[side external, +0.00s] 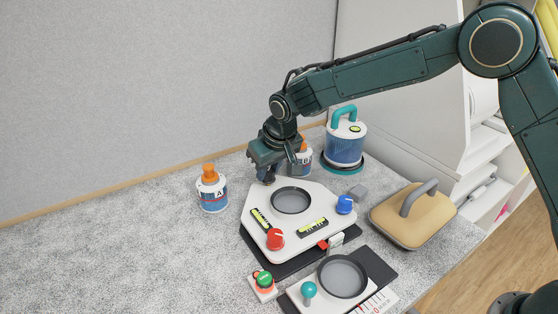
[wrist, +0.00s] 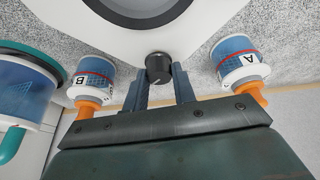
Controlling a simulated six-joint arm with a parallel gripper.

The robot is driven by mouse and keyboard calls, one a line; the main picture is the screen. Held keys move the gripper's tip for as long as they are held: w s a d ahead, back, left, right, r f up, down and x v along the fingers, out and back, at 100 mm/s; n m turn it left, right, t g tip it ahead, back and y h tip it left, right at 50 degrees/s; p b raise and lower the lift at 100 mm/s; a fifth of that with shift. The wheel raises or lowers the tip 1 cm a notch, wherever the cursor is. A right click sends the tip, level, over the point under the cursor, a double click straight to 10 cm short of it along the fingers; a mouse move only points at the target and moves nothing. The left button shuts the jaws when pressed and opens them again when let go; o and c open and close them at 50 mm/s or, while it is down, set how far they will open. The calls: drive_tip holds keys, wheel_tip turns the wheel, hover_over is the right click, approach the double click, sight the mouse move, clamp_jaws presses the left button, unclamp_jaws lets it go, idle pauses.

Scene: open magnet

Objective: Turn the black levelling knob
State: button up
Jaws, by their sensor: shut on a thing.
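The black levelling knob (wrist: 158,66) stands at one corner of a white plate device (side external: 266,205), the corner at the back left in the side view. My gripper (wrist: 160,80) is shut on the knob, one finger on each side of it. In the side view my gripper (side external: 267,172) comes down over that corner and hides most of the knob. The device also carries a red knob (side external: 275,239), a blue knob (side external: 345,204), two green levels and a round dark-rimmed recess (side external: 291,200).
Bottle A (side external: 211,192) stands left of my gripper and bottle B (side external: 303,161) close behind it on the right. A blue canister (side external: 345,142), a tan handled block (side external: 412,208) and a panel with a green button (side external: 264,280) stand around. The left of the counter is clear.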

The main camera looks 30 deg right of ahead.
drive_tip(key=m+h, duration=0.1)
drive_tip(key=m, duration=0.1)
drive_tip(key=m+h, duration=0.1)
drive_tip(key=m, duration=0.2)
drive_tip(key=shift+a+m+g, duration=0.15)
drive_tip(key=shift+m+g, duration=0.15)
drive_tip(key=shift+w+m+g+h, duration=0.15)
drive_tip(key=shift+m+g+h, duration=0.45)
drive_tip(key=shift+m, duration=1.1)
drive_tip(key=o, duration=1)
drive_tip(key=v, duration=1.2)
drive_tip(key=shift+a, duration=0.1)
